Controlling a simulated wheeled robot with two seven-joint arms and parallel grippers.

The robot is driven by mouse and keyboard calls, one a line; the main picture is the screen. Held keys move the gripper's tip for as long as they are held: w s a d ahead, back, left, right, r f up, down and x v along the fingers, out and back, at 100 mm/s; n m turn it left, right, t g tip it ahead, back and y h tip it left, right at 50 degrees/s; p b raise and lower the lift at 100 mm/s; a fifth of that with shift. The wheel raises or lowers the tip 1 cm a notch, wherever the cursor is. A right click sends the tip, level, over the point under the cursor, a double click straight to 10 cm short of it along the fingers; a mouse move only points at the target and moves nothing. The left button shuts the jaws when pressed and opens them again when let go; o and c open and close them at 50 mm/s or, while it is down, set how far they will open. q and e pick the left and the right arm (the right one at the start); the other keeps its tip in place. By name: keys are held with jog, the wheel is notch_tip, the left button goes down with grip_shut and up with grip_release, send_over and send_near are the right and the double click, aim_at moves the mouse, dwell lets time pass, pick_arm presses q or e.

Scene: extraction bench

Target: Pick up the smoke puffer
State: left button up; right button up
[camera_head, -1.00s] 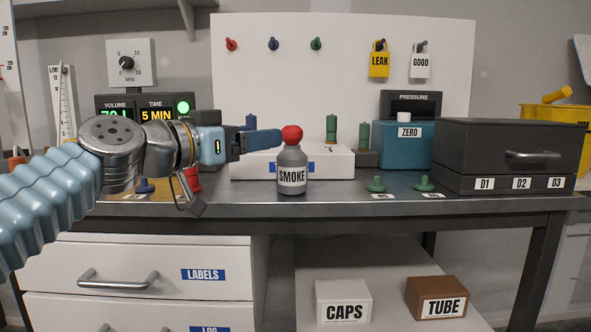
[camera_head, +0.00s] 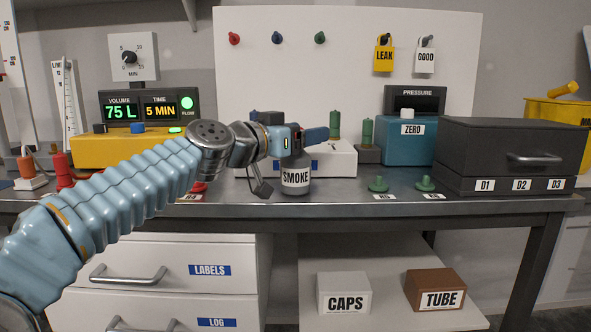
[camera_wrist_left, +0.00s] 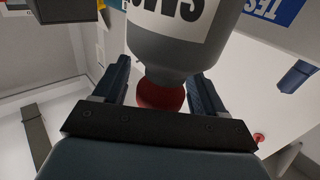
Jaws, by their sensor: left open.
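The smoke puffer (camera_head: 296,180) is a grey bottle with a white SMOKE label, standing upright near the front of the bench. Its red top is hidden behind my left gripper in the head view. My left gripper (camera_head: 311,139) is at the height of the bottle's top. In the left wrist view the puffer (camera_wrist_left: 170,50) appears inverted, with its red bulb between the two spread fingers of my left gripper (camera_wrist_left: 160,88). Gaps show beside the bulb, so the fingers are open around it. My right gripper is in neither view.
A white box (camera_head: 338,160) stands close behind the puffer. A yellow flow meter (camera_head: 125,150) stands at left.

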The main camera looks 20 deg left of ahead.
pick_arm(q)
jog(key=shift+c, duration=0.5)
grip_shut()
